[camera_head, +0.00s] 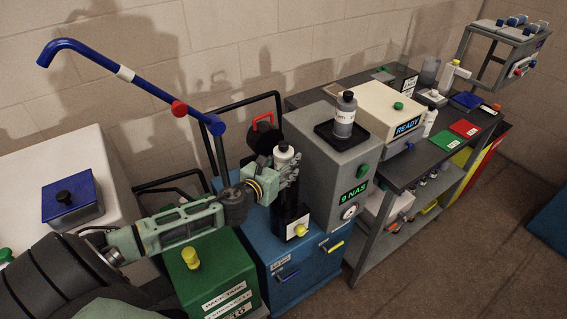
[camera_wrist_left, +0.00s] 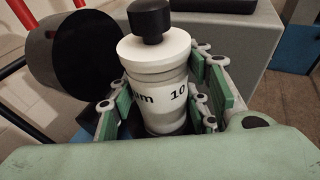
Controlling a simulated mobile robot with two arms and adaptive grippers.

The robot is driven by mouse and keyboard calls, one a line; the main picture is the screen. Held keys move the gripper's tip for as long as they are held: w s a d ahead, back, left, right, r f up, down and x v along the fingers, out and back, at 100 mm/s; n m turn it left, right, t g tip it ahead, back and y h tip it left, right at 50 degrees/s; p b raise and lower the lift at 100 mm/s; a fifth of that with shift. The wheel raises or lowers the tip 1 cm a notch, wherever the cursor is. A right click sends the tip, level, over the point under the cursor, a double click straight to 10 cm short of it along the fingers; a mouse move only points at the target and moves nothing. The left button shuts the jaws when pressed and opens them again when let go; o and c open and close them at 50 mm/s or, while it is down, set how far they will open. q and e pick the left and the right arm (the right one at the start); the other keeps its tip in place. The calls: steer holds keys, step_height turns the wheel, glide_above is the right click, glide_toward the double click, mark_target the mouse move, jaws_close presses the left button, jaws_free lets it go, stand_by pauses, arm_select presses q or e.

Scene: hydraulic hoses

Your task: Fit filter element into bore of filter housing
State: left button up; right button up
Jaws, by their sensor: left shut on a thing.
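In the head view, the filter element (camera_head: 284,155) shows above the black filter housing (camera_head: 291,217), which stands on the blue cart and has a yellow knob in front. My left gripper (camera_head: 286,172) is at the top of the housing. The bore and the element's lower end are hidden, so I cannot tell whether the element is inside it. My right gripper is not in view.
A grey unit (camera_head: 340,165) reading "9 NAS" stands close to the right of the housing, with a bottle (camera_head: 345,115) on its tray. A dark cylinder (camera_wrist_left: 82,75) is close to the left of the element. A green box (camera_head: 212,275) stands in front left.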

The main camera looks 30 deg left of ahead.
arm_select(q)
steer(key=shift+f+b, duration=0.4)
steer(key=shift+f, duration=0.15)
steer(key=o, duration=1.5)
steer(key=shift+f, duration=0.15)
steer(key=shift+s+d+f, duration=0.1)
steer(key=shift+s+f, duration=0.05)
steer(key=shift+s, duration=0.05)
steer(key=shift+r+v, duration=0.2)
steer(key=shift+v, duration=2.7)
steer(key=shift+r+v, duration=0.2)
steer(key=shift+v, duration=2.75)
steer(key=shift+w, duration=0.1)
